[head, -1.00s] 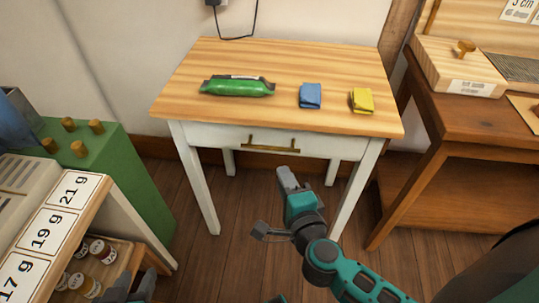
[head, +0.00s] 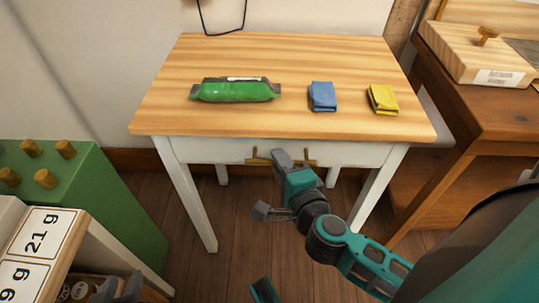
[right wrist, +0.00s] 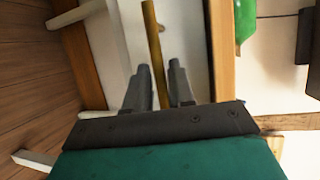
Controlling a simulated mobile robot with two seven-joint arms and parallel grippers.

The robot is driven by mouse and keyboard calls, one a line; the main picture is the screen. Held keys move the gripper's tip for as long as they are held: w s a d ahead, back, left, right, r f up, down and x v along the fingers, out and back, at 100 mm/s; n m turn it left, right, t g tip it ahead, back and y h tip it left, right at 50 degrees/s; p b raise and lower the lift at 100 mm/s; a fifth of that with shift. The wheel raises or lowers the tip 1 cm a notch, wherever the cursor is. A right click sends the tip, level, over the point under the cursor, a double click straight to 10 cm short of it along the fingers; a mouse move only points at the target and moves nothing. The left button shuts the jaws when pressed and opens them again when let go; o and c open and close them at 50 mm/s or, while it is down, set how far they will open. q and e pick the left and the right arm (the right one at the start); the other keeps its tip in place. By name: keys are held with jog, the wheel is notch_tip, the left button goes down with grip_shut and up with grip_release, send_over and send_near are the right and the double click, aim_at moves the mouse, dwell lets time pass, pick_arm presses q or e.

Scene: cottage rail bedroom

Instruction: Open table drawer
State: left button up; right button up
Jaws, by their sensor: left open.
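The white table (head: 300,62) has a wooden top and a drawer (head: 215,150) in its front, which looks closed. The drawer's brass bar handle (head: 259,160) is partly hidden behind my right gripper (head: 284,160). In the right wrist view the right gripper (right wrist: 160,80) is open, with its two fingers apart. The handle (right wrist: 151,40) lines up with the gap between the fingers; I cannot tell whether they touch it.
A green packet (head: 236,91), a blue folded cloth (head: 322,97) and a yellow folded cloth (head: 383,99) lie on the tabletop. A green cabinet with knobs (head: 110,205) stands at left, and a brown wooden bench (head: 470,110) at right. Floor under the table is clear.

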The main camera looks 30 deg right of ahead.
jog(key=shift+w+d, duration=0.1)
jog(key=shift+w, duration=0.25)
grip_shut()
dwell(0.3)
